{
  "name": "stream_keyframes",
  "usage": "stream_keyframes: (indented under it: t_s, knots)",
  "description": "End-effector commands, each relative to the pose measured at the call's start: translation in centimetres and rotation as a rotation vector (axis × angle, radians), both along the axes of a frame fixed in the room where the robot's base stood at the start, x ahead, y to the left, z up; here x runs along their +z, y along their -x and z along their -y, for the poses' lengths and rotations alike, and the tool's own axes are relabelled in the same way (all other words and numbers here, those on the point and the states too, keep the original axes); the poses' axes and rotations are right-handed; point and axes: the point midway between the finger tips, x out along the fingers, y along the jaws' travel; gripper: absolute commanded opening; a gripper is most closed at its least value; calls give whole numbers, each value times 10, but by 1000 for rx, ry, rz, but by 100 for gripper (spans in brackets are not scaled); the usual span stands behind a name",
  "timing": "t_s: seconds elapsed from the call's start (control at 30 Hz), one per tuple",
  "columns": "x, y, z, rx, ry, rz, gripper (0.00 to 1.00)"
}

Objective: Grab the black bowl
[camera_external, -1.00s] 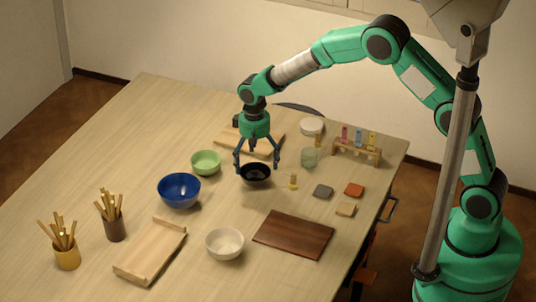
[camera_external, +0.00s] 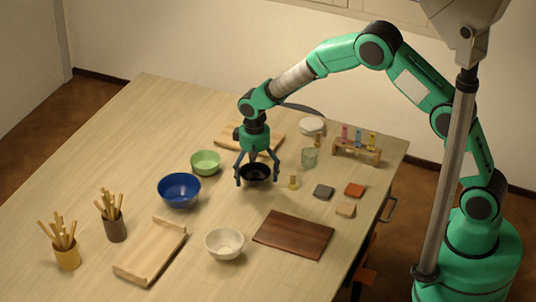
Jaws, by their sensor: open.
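The black bowl (camera_external: 256,175) stands upright on the wooden table, right of the green bowl. My gripper (camera_external: 257,181) points straight down over it. Its fingers are open and spread, one at the left side of the bowl and one at the right side, with the tips low near the rim. I cannot tell whether the fingers touch the bowl.
The green bowl (camera_external: 206,162) and blue bowl (camera_external: 179,190) stand to the left. A small bottle (camera_external: 293,181) and a glass (camera_external: 310,158) are close on the right. A white bowl (camera_external: 224,243) and dark board (camera_external: 293,234) lie in front. A light board (camera_external: 226,139) is behind.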

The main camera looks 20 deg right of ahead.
Motion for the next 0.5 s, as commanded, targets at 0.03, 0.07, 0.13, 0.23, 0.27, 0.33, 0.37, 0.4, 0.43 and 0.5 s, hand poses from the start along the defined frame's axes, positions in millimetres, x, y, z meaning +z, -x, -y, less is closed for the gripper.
stream_keyframes:
  t_s: [0.03, 0.07, 0.13, 0.23, 0.27, 0.33, 0.37, 0.4, 0.43, 0.5]
  knots:
    - [0, 0, 0, 0, 0, 0, 99]
    - [0, 0, 0, 0, 0, 0, 99]
    - [0, 0, 0, 0, 0, 0, 92]
    - [0, 0, 0, 0, 0, 0, 72]
    - [0, 0, 0, 0, 0, 0, 66]
    - [0, 0, 0, 0, 0, 0, 52]
    - [0, 0, 0, 0, 0, 0, 47]
    - [0, 0, 0, 0, 0, 0, 47]
    - [0, 0, 0, 0, 0, 0, 47]
    - [0, 0, 0, 0, 0, 0, 47]
